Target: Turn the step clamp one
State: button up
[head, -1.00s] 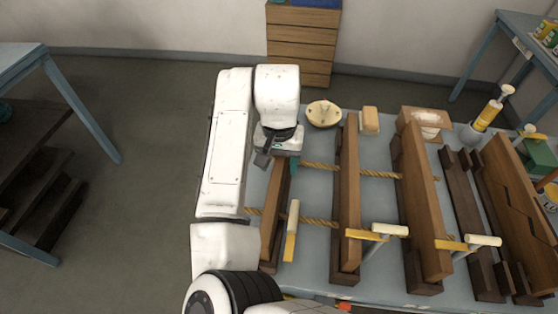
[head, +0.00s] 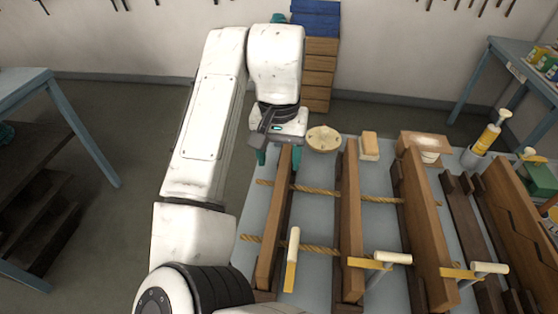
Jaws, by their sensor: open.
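Three clamps with cream handles and yellow bars are on the bench's near half: a left one (head: 292,262), a middle one (head: 378,262) and a right one (head: 474,271). No label shows which is step clamp one. The left clamp's bar points toward me beside the left board; the other two have bars lying across the tops of their boards. My gripper (head: 280,158) is open, its teal fingers apart at the far end of the left board (head: 275,225). It is well beyond the left clamp and appears empty. Its exact height above the board is unclear.
More upright boards (head: 350,215) stand in rows on the blue-grey bench (head: 322,220), with twisted ropes (head: 380,198) running between them. A round wooden piece (head: 322,139), a block (head: 369,146) and a yellow tool (head: 488,138) stand along the back.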

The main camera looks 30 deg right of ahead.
aim_at(293, 250)
jog(key=k+j, duration=0.8)
jog(key=j, duration=0.1)
